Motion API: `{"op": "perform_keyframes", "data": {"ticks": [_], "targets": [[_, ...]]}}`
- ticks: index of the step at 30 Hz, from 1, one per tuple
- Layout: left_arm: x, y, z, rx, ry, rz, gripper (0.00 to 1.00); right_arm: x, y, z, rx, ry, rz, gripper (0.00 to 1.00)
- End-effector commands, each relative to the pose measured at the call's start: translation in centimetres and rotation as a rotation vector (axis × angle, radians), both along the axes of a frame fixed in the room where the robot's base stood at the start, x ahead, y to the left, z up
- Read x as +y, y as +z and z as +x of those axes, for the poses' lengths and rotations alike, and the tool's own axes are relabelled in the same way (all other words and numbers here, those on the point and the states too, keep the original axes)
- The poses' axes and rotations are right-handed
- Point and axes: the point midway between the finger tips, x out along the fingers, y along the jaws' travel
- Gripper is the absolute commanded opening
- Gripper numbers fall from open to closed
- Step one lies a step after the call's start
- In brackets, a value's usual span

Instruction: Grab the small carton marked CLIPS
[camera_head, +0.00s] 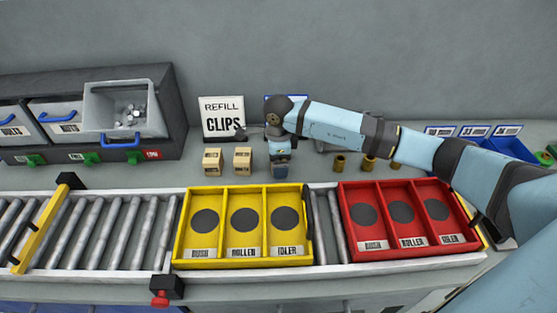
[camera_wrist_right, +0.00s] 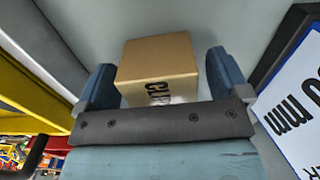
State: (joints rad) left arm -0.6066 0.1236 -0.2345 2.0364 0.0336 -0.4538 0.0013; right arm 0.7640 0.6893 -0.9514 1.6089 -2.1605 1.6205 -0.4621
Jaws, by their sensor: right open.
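In the head view my right gripper (camera_head: 280,170) points down at the counter, right of two small tan cartons, the left one (camera_head: 213,161) and the right one (camera_head: 243,160). Their labels are too small to read, and the gripper hides the carton it surrounds. My left gripper is out of view.
A "REFILL CLIPS" sign (camera_head: 221,119) stands behind the cartons. A yellow tray (camera_head: 181,243) and a red tray (camera_head: 347,240) rest on the roller conveyor (camera_head: 115,232) in front. Several brass pieces (camera_head: 368,162) stand to the right. A grey drawer bin (camera_head: 103,110) is at left.

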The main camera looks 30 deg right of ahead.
Motion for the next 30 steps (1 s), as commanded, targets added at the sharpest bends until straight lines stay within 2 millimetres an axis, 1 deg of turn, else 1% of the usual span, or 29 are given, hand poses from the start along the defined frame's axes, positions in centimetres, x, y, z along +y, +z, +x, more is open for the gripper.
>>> {"op": "perform_keyframes", "data": {"ticks": [2,7,15,25,29,30], "targets": [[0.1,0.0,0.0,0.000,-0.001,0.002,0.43,0.0,-0.4,0.0,-0.001,0.000,0.000,0.94],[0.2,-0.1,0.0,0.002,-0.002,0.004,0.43,0.0,-0.4,0.0,-0.001,0.000,0.000,0.94],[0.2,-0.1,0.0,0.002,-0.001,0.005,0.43,0.0,-0.4,0.0,-0.001,0.001,0.000,0.32],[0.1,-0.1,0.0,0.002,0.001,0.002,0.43,0.0,0.0,0.1,-0.002,0.001,0.000,0.33],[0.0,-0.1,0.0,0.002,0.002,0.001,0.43,0.0,1.0,0.1,-0.004,0.002,0.002,0.33],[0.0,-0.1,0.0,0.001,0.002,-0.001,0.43,0.0,1.5,0.1,-0.004,0.002,0.002,0.33]]}}
